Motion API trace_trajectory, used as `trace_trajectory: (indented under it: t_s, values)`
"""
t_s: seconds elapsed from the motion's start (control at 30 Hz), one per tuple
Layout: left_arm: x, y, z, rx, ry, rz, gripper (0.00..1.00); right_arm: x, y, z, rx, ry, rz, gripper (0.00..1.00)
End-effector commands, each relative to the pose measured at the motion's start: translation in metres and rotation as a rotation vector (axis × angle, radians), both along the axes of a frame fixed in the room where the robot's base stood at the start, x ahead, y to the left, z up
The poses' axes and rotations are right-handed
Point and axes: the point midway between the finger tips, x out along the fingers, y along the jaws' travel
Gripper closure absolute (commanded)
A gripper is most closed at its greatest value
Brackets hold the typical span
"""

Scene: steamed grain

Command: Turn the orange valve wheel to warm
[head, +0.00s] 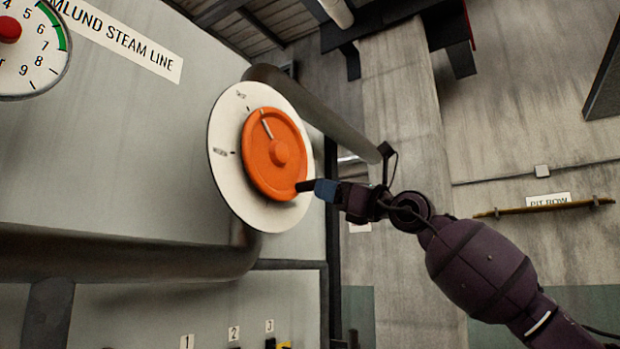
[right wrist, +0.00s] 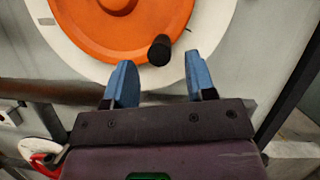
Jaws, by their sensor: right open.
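The orange valve wheel (head: 266,172) is mounted on a round white dial plate (head: 225,182) on the grey panel. The plate has two small labelled ticks, one at the upper left and one at the left; their lettering is hard to read. The wheel's pale pointer line is near its top, closer to the upper tick. A black handle knob (right wrist: 159,50) sticks out at the wheel's lower right rim. My right gripper (right wrist: 160,77) is open, its blue fingertips on either side of the knob's line and just short of it. My left gripper is not in view.
A thick pipe (head: 130,252) runs below the dial, and another pipe (head: 325,115) passes behind its upper right. A gauge (head: 30,72) is at the upper left. Numbered tags (head: 234,333) are at the bottom. A bar (head: 545,208) is on the right wall.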

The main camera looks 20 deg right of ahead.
Motion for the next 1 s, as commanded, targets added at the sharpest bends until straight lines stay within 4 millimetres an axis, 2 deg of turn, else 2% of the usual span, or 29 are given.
trace_trajectory:
  t_s: [0.03, 0.33, 0.77, 1.0]
  values:
    - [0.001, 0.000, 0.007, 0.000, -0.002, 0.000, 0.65, 0.006, 0.006, 0.007, 0.002, 0.000, 0.002, 0.49]
    - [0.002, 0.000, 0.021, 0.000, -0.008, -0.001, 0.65, 0.033, 0.030, 0.020, 0.002, -0.001, 0.000, 0.49]
    - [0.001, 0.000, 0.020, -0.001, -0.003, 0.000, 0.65, 0.039, 0.035, 0.021, 0.002, 0.000, 0.000, 0.49]
    - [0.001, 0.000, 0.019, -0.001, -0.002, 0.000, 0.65, 0.038, 0.035, 0.021, 0.002, 0.000, 0.000, 0.85]
